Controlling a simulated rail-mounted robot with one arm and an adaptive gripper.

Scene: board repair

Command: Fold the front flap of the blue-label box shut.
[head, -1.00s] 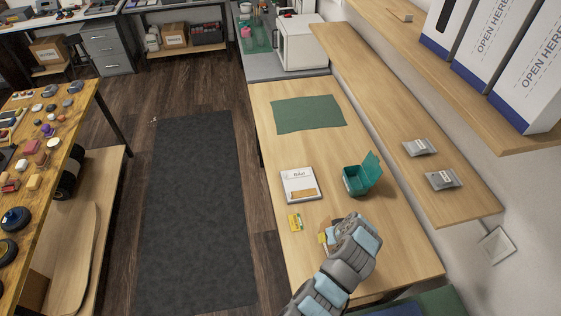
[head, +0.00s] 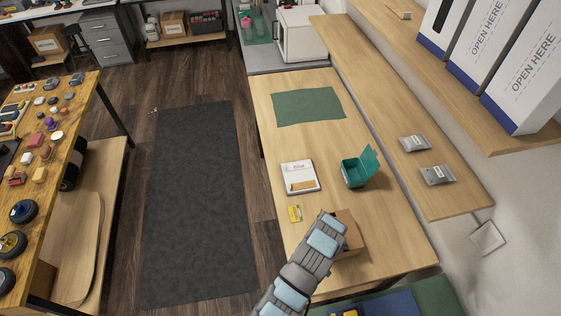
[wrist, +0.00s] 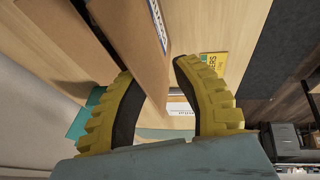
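The cardboard box (head: 352,230) stands on the near part of the wooden table, partly hidden behind my arm in the head view. A long cardboard panel (wrist: 130,40) with a blue-edged label (wrist: 157,20) reaches down toward the space between my fingers. I cannot tell for sure whether this panel is the front flap. My gripper (wrist: 152,68) has yellow ribbed fingers spread apart, one on each side of the panel's lower end. Contact is not clear. The fingers are hidden in the head view.
A yellow card or packet (head: 295,213) lies left of the box. A white pad (head: 299,177) and an open green container (head: 357,170) stand farther back, with a green mat (head: 308,106) beyond. A shelf (head: 385,130) runs along the table's right side.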

